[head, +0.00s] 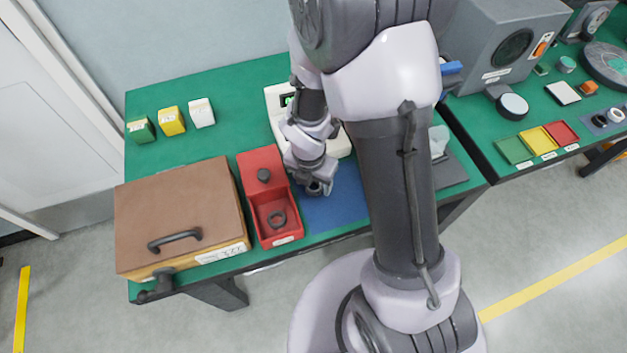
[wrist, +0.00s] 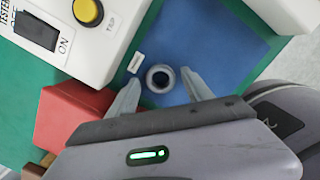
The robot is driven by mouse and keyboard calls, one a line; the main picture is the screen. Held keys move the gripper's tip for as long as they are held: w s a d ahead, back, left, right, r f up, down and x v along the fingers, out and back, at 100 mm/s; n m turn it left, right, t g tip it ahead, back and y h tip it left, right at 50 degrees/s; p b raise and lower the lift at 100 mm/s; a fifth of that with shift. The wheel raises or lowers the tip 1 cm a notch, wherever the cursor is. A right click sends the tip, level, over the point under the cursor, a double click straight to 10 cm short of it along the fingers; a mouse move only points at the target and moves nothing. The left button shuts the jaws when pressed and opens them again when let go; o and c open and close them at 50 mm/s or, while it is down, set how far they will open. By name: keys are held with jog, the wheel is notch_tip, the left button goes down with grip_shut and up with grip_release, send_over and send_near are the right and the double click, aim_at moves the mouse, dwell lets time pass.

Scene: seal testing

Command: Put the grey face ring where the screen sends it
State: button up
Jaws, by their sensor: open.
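A grey ring (wrist: 160,78) with a dark inner edge lies on the blue mat (wrist: 213,35), and it also shows in the head view (head: 315,188). My gripper (wrist: 159,84) is open, with one finger on each side of the ring. I cannot tell whether the fingers touch it. In the head view my arm hides part of the tester (head: 276,98).
Green, yellow and white blocks (head: 171,121) stand behind. Green, yellow and red trays (head: 538,141) lie on the right bench.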

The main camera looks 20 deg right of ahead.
notch_tip(320, 180, up, 12)
jog(key=s+p, duration=0.1)
jog(key=p, duration=0.6)
notch_tip(320, 180, up, 11)
jog(key=m+t, duration=0.2)
jog(key=m, duration=0.9)
send_over(311, 190)
jog(key=s, duration=0.2)
jog(key=s+a+r+m+t+y, duration=0.1)
jog(key=s+r+m, duration=0.3)
jog(key=m, duration=0.6)
jog(key=s+a+r+m+t+y, duration=0.1)
jog(key=s+a+r+m+y, duration=0.1)
jog(key=s+r+m, duration=0.3)
notch_tip(311, 190, up, 4)
jog(key=m, duration=0.5)
jog(key=shift+s+f+t, duration=0.2)
jog(key=shift+s+t, duration=0.1)
jog(key=shift+t, duration=0.1)
notch_tip(311, 190, down, 4)
jog(key=b, duration=0.4)
jog(key=shift+d+f, duration=0.1)
